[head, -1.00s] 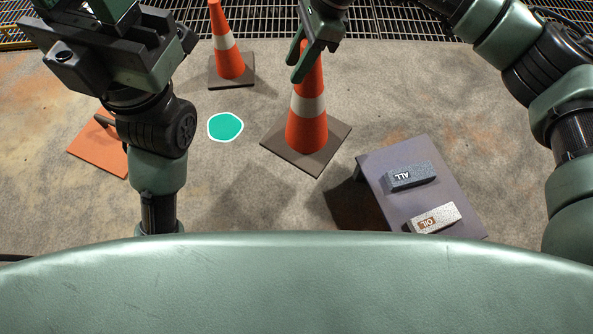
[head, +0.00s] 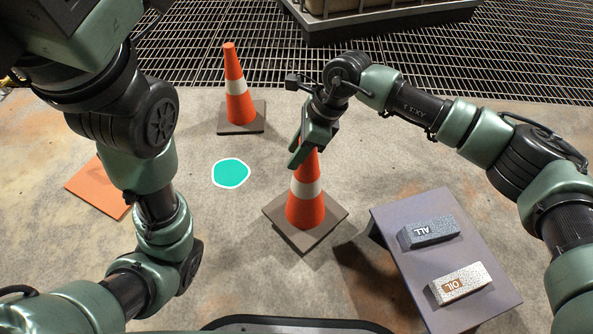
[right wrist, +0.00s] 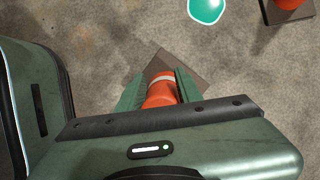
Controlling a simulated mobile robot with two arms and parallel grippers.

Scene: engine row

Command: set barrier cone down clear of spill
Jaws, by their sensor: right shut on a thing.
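An orange barrier cone (head: 305,210) with a white band and a square grey-brown base stands upright right of the spill; it also shows in the right wrist view (right wrist: 161,92). My right gripper (head: 311,150) is shut on the cone's top, with a finger on each side in the right wrist view (right wrist: 159,82). I cannot tell whether the cone's base touches the floor. The spill (head: 231,173) is a flat green patch with a white edge, left of the cone and apart from its base. My left arm is at the left; its gripper is out of view.
A second cone (head: 239,100) stands behind the spill. A grey table (head: 400,265) at the right carries a dark block (head: 430,232) and a pale block (head: 461,284). An orange sheet (head: 97,190) lies at the left. Floor grating (head: 420,70) runs along the back.

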